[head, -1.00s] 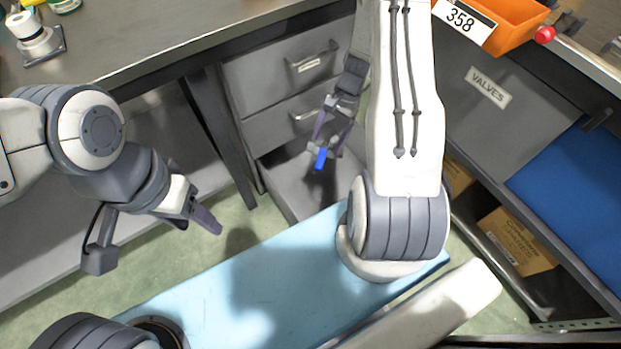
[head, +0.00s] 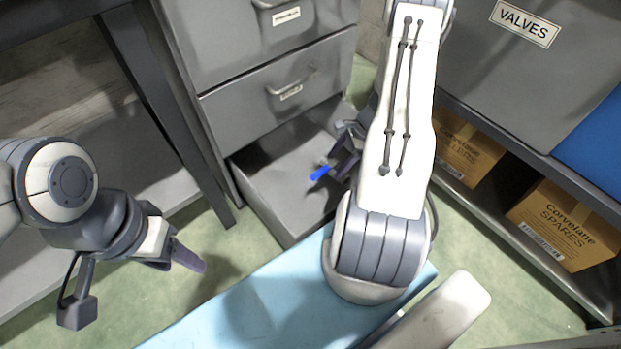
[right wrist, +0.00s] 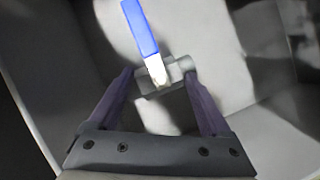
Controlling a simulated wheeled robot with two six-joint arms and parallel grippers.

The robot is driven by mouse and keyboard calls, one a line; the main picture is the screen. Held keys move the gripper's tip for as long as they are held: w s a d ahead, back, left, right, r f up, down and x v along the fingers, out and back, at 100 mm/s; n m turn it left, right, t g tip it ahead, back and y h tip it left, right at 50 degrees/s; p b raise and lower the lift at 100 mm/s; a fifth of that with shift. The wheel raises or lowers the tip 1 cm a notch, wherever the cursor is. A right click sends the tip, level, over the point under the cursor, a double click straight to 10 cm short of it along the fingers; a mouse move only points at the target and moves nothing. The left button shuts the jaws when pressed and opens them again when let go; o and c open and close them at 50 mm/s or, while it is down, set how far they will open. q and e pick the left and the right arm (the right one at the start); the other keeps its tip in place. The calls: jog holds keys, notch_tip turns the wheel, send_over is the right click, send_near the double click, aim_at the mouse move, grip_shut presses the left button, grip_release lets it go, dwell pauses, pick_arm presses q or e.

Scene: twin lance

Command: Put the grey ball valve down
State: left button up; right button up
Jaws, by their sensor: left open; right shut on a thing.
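The grey ball valve (right wrist: 180,73) has a blue lever handle (right wrist: 140,28). In the right wrist view it lies between the fingers of my right gripper (right wrist: 165,85), which is shut on its body. In the head view the blue handle (head: 320,173) shows over the open bottom drawer (head: 285,190), and my right gripper (head: 343,163) is partly hidden behind my right arm. I cannot tell whether the valve touches the drawer floor. My left gripper (head: 180,258) is open and empty at the left, away from the drawer.
Two closed drawers (head: 265,95) are above the open one. A grey bin labelled VALVES (head: 480,60) stands on the right shelf. A table leg (head: 180,120) stands left of the drawers.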

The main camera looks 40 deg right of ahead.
notch_tip(320, 180, down, 10)
jog(key=b, duration=0.5)
jog(key=shift+r+b, duration=0.1)
jog(key=shift+b, duration=0.25)
jog(key=shift+r, duration=0.1)
jog(key=o, duration=1.5)
jog(key=p+v, duration=0.7)
jog(key=v, duration=0.5)
jog(key=shift+p, duration=0.35)
